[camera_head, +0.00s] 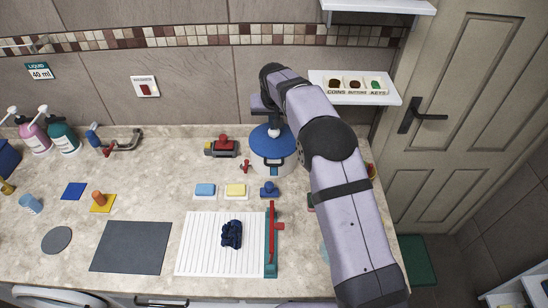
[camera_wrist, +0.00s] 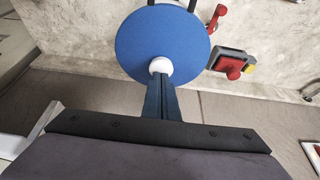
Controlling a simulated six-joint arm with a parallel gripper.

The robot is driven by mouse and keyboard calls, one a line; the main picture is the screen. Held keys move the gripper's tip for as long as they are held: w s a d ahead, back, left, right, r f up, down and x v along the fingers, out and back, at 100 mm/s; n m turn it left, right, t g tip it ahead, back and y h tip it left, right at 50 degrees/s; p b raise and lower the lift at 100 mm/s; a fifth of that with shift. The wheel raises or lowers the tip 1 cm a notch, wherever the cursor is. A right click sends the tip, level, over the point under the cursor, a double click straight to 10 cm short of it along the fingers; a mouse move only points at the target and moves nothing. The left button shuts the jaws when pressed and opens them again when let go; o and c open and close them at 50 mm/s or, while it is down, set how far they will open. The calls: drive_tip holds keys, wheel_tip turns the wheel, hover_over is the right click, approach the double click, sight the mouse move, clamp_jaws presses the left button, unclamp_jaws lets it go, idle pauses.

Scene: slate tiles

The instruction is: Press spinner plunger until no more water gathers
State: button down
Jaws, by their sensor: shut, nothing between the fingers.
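The spinner (camera_head: 270,160) stands at the back of the counter, with a pale body, a blue lid and a dark handle or clip at its front. Its blue lid (camera_wrist: 140,45) fills the top of the wrist view. The white plunger knob (camera_head: 273,132) sticks up at the lid's centre and also shows in the wrist view (camera_wrist: 160,66). My gripper (camera_wrist: 161,78) is shut and empty, its fingertips right at the knob. I cannot tell whether they touch it. My arm hides part of the spinner's right side. Any water inside is not visible.
A grey and red device (camera_head: 222,147) stands left of the spinner, with a small red item (camera_head: 245,166) close by. A white ribbed board (camera_head: 205,245) holds a dark bundle (camera_head: 232,234). A shelf (camera_head: 350,95) hangs behind, right.

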drive_tip(key=shift+s+f, duration=0.1)
drive_tip(key=shift+f, duration=0.65)
drive_tip(key=shift+r, duration=0.1)
drive_tip(key=shift+r+p, duration=1.05)
drive_tip(key=shift+r, duration=0.6)
wheel_tip(320, 180, up, 6)
drive_tip(key=p, duration=0.4)
drive_tip(key=shift+p, duration=0.4)
